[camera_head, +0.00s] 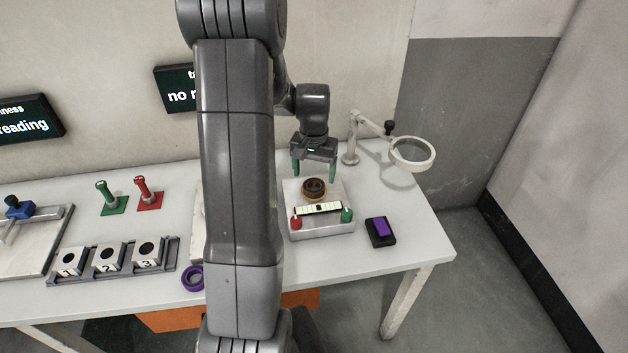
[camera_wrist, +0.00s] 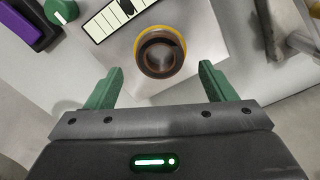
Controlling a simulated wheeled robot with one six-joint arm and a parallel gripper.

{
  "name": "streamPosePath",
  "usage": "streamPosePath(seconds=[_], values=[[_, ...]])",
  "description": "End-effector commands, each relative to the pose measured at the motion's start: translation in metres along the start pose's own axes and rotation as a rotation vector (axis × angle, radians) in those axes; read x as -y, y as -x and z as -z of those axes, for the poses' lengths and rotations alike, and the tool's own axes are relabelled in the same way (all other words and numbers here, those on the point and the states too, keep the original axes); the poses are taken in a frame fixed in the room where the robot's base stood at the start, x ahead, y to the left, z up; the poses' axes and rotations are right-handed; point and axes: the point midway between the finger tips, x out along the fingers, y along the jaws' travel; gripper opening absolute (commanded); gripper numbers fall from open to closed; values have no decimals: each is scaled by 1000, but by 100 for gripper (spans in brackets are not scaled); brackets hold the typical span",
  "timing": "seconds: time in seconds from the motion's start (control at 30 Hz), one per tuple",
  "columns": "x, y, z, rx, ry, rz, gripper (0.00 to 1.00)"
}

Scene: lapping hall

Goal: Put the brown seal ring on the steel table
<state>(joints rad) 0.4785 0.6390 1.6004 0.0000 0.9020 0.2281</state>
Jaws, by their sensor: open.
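The brown seal ring (camera_head: 314,185) sits on a pale block (camera_head: 323,228) on the right part of the long light-grey table (camera_head: 424,243). In the wrist view the brown ring (camera_wrist: 160,68) shows a dark centre, with a yellow rim around it on the far side. I cannot tell whether that rim is a separate part. My gripper (camera_head: 314,170) points down just behind and above the ring. Its green fingers (camera_wrist: 161,84) are open, one on each side of the near edge of the ring, with nothing between them. No table surface is clearly marked as steel.
A light scale strip (camera_head: 318,208) with red and green knobs is in front of the ring. A magnifier (camera_head: 412,152) stands behind right, a purple-topped black box (camera_head: 381,231) at right. A purple ring (camera_head: 193,279) lies near the front edge. My arm hides the table's middle.

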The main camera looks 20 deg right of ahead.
Motion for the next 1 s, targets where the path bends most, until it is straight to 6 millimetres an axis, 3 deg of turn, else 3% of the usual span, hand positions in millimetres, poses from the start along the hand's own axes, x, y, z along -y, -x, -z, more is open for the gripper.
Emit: streamPosePath(seconds=[0.1, 0.3, 0.5, 0.77, 1.0], values=[[0, 29, 1, -6, 0, 1, 77], [0, 64, 1, -4, 0, 1, 77], [0, 79, 0, 0, 0, 0, 77], [0, 80, 0, 0, 0, 0, 77], [0, 80, 0, 1, 0, 0, 36]])
